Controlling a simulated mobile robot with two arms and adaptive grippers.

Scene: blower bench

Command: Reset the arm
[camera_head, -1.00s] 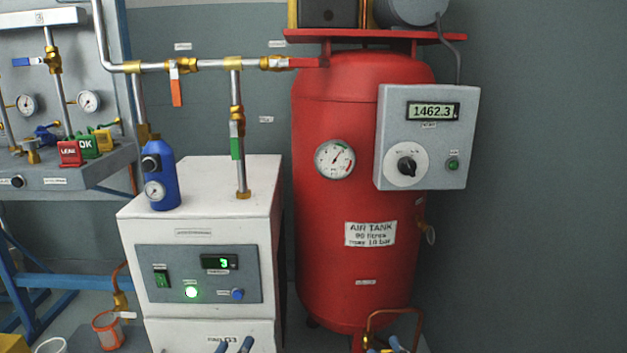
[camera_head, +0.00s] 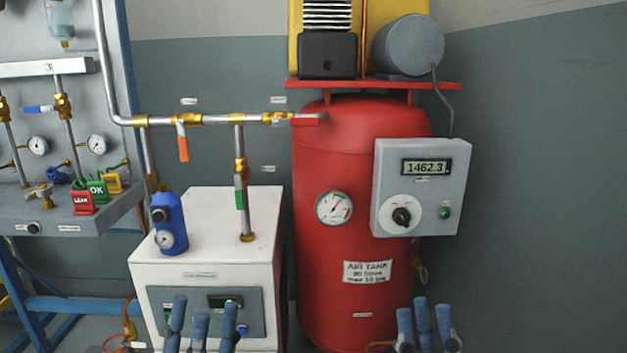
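My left gripper (camera_head: 203,318) rises from the bottom edge in front of the white dryer cabinet (camera_head: 220,220). Its blue-tipped fingers are apart, with nothing seen between them, and they partly cover the cabinet's control panel (camera_head: 255,300). My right gripper (camera_head: 425,320) rises from the bottom edge at the lower right of the red air tank (camera_head: 335,265). Its blue-tipped fingers are also apart and appear empty. The arms below both grippers are outside the view.
A grey control box (camera_head: 455,185) reading 1462.3 is at the tank's right. A blue filter bottle (camera_head: 170,228) stands on the cabinet. Pipes with an orange-handled valve (camera_head: 183,146) run above. A bench (camera_head: 60,220) with LEAK and OK blocks is at left. The right side is bare wall.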

